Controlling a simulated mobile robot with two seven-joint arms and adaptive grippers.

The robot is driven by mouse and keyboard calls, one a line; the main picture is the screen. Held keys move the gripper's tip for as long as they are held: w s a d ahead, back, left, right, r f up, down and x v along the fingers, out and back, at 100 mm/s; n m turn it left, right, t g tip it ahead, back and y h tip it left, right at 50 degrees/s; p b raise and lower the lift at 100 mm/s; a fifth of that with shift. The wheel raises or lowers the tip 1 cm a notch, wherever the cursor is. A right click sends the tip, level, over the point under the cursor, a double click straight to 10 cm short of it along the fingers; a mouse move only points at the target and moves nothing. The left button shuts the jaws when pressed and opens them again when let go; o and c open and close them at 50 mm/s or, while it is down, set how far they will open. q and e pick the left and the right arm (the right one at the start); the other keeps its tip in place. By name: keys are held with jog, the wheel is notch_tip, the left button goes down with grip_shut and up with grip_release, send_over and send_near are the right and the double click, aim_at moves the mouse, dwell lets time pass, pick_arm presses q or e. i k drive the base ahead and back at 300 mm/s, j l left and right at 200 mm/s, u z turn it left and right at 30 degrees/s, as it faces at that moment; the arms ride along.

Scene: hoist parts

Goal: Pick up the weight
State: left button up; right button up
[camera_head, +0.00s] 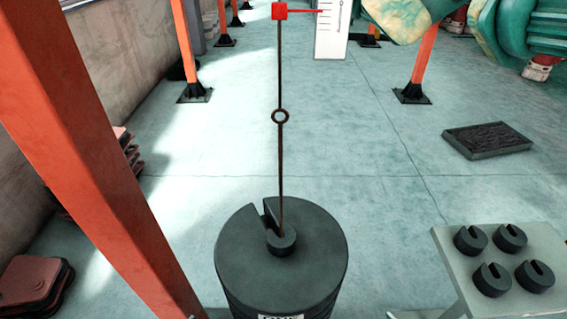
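Several small dark slotted weights sit on a light-grey stand at the lower right. They are a back left weight (470,240), a back right weight (510,237), a front left weight (491,279) and a front right weight (535,276). A large dark slotted weight (312,258) stands at the bottom centre, around a thin upright rod (281,165) with a small ring. A small dark collar (281,243) sits on its top at the rod. Which weight the task means cannot be told. Neither of my grippers is in view.
The light-grey stand (450,250) is cut off at the right. An orange post (95,150) slants across the left. A red block (280,11) tops the rod before a white scale (331,35). A dark tray (487,139) lies on open floor. Green machinery (535,30) fills the upper right.

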aim_at(471, 242)
jog(key=k+l+z, duration=0.2)
jog(key=l+z, duration=0.2)
jog(key=k+l+z, duration=0.15)
jog(key=l+z, duration=0.2)
jog(key=i+l+z, duration=0.1)
jog(key=l+z, duration=0.15)
